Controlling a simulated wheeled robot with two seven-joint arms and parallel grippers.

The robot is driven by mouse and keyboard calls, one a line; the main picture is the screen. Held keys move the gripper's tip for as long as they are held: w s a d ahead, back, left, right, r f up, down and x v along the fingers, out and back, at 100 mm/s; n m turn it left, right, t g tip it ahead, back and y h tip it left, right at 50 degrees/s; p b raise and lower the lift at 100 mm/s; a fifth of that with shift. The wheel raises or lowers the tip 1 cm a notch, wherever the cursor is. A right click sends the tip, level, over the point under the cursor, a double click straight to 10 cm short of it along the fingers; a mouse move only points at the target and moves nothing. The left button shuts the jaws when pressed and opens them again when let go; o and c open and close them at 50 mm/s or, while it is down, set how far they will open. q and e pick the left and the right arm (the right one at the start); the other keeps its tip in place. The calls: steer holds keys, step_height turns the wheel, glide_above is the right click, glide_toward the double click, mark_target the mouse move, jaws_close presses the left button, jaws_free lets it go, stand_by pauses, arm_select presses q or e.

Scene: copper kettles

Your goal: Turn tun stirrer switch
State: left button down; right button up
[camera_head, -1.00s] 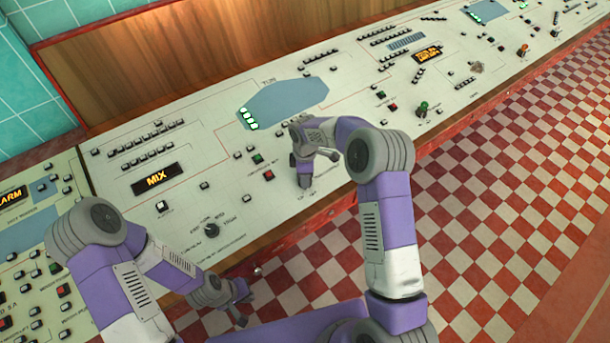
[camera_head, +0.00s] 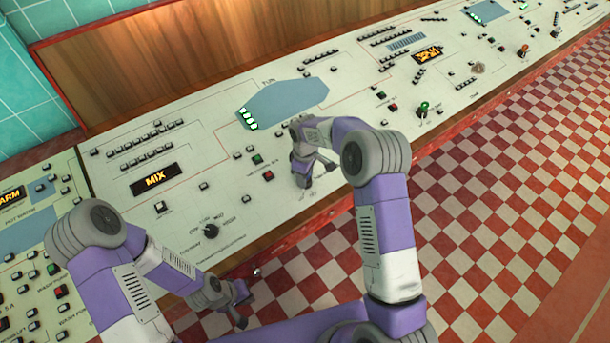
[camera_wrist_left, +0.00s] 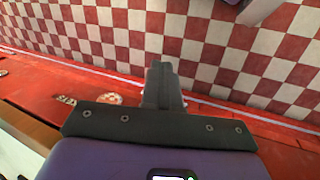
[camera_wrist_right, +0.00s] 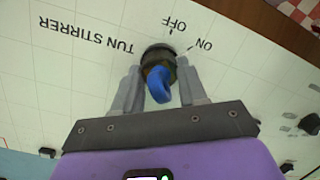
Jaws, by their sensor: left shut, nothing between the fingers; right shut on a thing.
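The tun stirrer switch (camera_wrist_right: 158,86) is a blue knob on a dark round base, in the right wrist view. The labels TUN STIRRER, OFF and ON are printed around it, upside down in that view. My right gripper (camera_wrist_right: 157,72) is shut on the knob, with one finger on each side. In the head view my right gripper (camera_head: 302,178) is at the panel's front edge and hides the switch. I cannot tell which label the knob points to. My left gripper (camera_head: 240,307) is shut and empty, low in front of the panel; its closed fingers show in the left wrist view (camera_wrist_left: 163,85).
The sloped white control panel (camera_head: 110,230) carries several buttons, an orange MIX display (camera_head: 155,180) and a black rotary dial (camera_head: 211,231). Red and white checkered floor (camera_head: 500,190) lies in front, clear.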

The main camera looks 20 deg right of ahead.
steer(key=shift+r, duration=0.1)
stand_by(0.6)
steer(key=o, duration=0.8)
step_height(320, 180, up, 8)
steer(key=shift+f+p, duration=0.2)
steer(key=shift+p, duration=0.2)
